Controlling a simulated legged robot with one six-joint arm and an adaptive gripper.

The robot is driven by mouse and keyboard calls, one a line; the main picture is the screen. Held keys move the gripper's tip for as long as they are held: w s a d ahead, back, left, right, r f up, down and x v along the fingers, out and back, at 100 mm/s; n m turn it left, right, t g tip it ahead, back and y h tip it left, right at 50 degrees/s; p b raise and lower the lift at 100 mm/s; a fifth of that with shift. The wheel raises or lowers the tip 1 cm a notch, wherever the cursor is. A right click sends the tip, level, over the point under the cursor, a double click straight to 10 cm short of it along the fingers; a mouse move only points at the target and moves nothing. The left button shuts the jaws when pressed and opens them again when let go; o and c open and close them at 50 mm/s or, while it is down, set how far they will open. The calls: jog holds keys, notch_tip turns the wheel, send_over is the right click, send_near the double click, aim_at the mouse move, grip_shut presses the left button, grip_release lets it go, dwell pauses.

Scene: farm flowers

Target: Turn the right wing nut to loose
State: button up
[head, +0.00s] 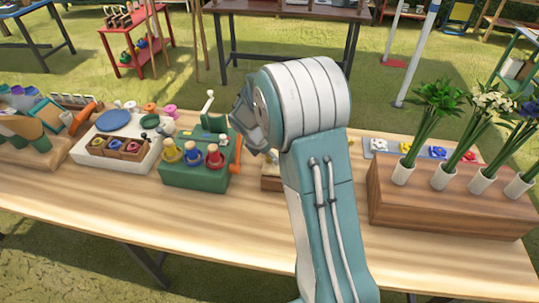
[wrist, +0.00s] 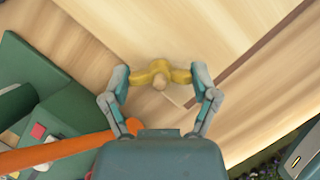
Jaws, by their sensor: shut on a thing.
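A yellow wing nut (wrist: 158,73) with a pale rounded stud end at its middle sits in the upper middle of the wrist view, over a light wooden surface. My gripper (wrist: 161,78) is shut on it, with one fingertip against each wing. Part of a wooden block (head: 270,178) shows just left of my arm on the table.
A green box (head: 197,172) with colored knobs and an orange handle (wrist: 58,152) stands close on the left. A wooden flower holder (head: 450,205) stands on the right. The wooden table's (head: 200,228) front strip is clear.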

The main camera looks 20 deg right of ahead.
jog(key=n+t, duration=0.1)
jog(key=n, duration=0.3)
jog(key=shift+n+t+y, duration=0.3)
jog(key=shift+t, duration=0.1)
jog(key=shift+w+n+t+y, duration=0.1)
jog(key=shift+n+t+y, duration=0.45)
jog(key=shift+n, duration=1.45)
jog(key=o, duration=1)
jog(key=v, duration=1.2)
